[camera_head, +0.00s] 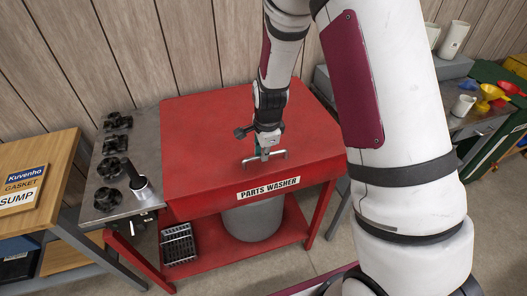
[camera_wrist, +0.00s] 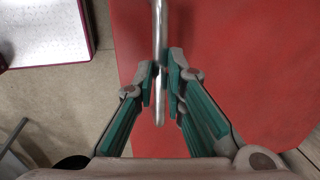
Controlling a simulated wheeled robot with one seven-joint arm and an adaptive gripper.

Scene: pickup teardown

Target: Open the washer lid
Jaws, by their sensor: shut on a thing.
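The red parts washer lid (camera_head: 205,125) lies flat and closed on top of the washer, with a "PARTS WASHER" label (camera_head: 268,188) on the front below it. A metal bar handle (camera_head: 279,155) is near the lid's front edge. My gripper (camera_head: 264,152) reaches down to the handle from above. In the wrist view the handle (camera_wrist: 160,22) runs between the teal fingers of my gripper (camera_wrist: 167,85), which are shut on it. The red lid also fills the right of the wrist view (camera_wrist: 235,60).
A wooden table with a gasket sign (camera_head: 22,185) is farther left. A grey drum (camera_head: 250,220) and a black crate (camera_head: 178,244) sit on the lower shelf. A wall stands behind.

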